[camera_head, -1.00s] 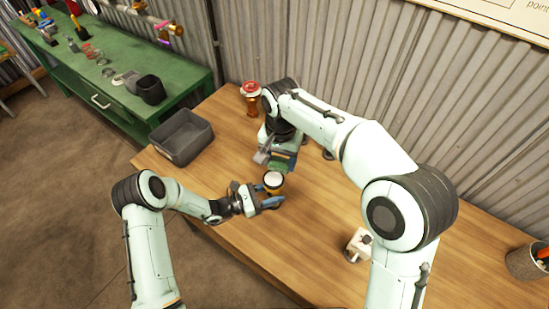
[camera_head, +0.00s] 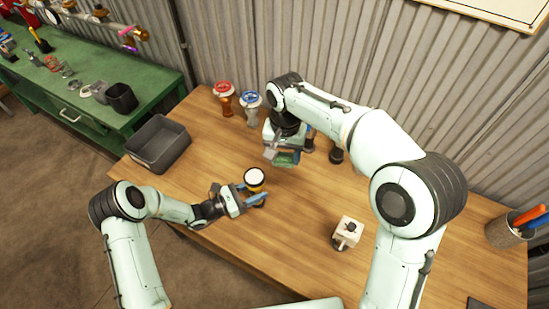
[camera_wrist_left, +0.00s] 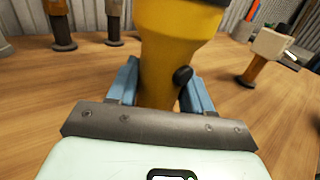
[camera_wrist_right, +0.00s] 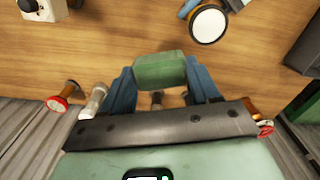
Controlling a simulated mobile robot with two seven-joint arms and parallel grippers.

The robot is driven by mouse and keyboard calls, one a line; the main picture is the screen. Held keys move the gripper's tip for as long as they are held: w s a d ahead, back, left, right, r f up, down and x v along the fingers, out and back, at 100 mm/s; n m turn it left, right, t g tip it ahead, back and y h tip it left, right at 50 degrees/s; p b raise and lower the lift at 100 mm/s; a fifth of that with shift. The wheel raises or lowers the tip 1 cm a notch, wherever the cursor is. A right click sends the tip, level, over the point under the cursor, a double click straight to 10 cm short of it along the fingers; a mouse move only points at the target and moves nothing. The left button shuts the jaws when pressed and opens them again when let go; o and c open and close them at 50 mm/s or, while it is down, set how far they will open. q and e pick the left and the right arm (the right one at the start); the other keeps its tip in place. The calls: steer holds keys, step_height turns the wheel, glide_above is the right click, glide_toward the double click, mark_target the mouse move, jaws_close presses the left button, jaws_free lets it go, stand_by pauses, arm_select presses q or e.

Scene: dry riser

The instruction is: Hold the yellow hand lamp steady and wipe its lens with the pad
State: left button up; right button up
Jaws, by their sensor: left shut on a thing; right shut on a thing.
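The yellow hand lamp (camera_head: 255,186) stands upright with its round white lens facing up. My left gripper (camera_head: 254,196) is shut on its body; the left wrist view shows the yellow body (camera_wrist_left: 172,50) between the blue fingers, with a dark knob on its side. My right gripper (camera_head: 284,156) is shut on the green pad (camera_wrist_right: 160,70), which also shows in the head view (camera_head: 286,160). The pad is held apart from the lamp, up and to the right of it in the head view. The right wrist view shows the lens (camera_wrist_right: 208,24) uncovered, beyond the pad.
A grey bin (camera_head: 148,158) sits at the table's left end. A red-topped object (camera_head: 225,98) and a blue-topped object (camera_head: 251,108) stand near the wall, behind my right gripper. A white block fixture (camera_head: 347,230) and a pen cup (camera_head: 507,232) are to the right.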

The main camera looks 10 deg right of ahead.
arm_select(q)
steer(key=o, duration=1.4)
steer(key=shift+c, duration=0.2)
steer(key=v, duration=1.2)
